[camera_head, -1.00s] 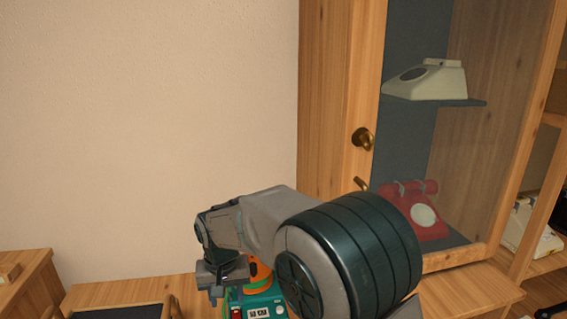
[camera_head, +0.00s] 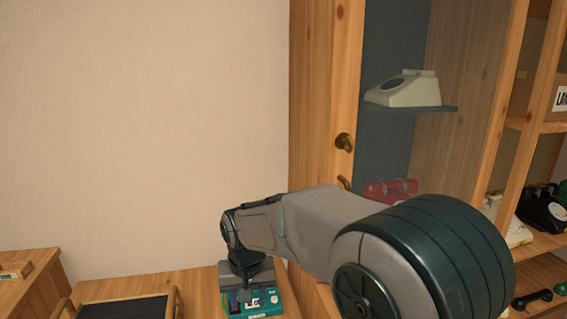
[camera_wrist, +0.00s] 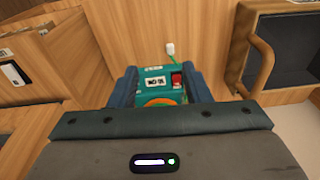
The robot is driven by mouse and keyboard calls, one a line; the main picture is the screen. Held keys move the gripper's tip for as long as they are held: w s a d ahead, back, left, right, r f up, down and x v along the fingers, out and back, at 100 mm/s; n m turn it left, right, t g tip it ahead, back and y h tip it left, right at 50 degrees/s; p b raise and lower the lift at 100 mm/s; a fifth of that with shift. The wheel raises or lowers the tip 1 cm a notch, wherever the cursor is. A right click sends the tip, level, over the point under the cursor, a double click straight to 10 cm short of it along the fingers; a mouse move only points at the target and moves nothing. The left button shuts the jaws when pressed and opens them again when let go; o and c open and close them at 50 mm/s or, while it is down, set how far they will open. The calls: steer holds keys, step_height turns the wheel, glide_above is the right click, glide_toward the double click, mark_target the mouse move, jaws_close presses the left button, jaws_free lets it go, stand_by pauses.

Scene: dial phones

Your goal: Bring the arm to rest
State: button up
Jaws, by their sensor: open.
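My gripper (camera_wrist: 161,92) is open, with its two blue fingers apart in the wrist view. A teal device (camera_wrist: 158,72) with a white label, a red button and an orange round part shows between and beyond the fingers. In the head view my gripper (camera_head: 238,296) points down over the same teal device (camera_head: 262,304), which sits on the wooden table. My wrist hides part of the device. I cannot tell how far the fingertips are from it. My arm stretches across the lower right of the head view.
A wooden cabinet (camera_head: 325,110) with a glass door holds a cream phone (camera_head: 405,90) and a red phone (camera_head: 390,190). A dark tray (camera_head: 125,309) with wooden handles lies left of the device. Open shelves with phones stand at right. The wall side is clear.

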steer(key=s+d+r+p, duration=0.3)
steer(key=s+d+r, duration=0.1)
steer(key=d, duration=0.3)
steer(key=s+d+r+m+t+p, duration=0.1)
steer(key=s+d+r+p, duration=0.2)
steer(key=s+d, duration=0.4)
steer(key=s+d+r+m+p, duration=0.1)
steer(key=s+d+r+p, duration=0.2)
steer(key=s+d+r, duration=0.2)
steer(key=d, duration=0.3)
steer(key=shift+s+d, duration=0.3)
steer(key=shift+s, duration=0.05)
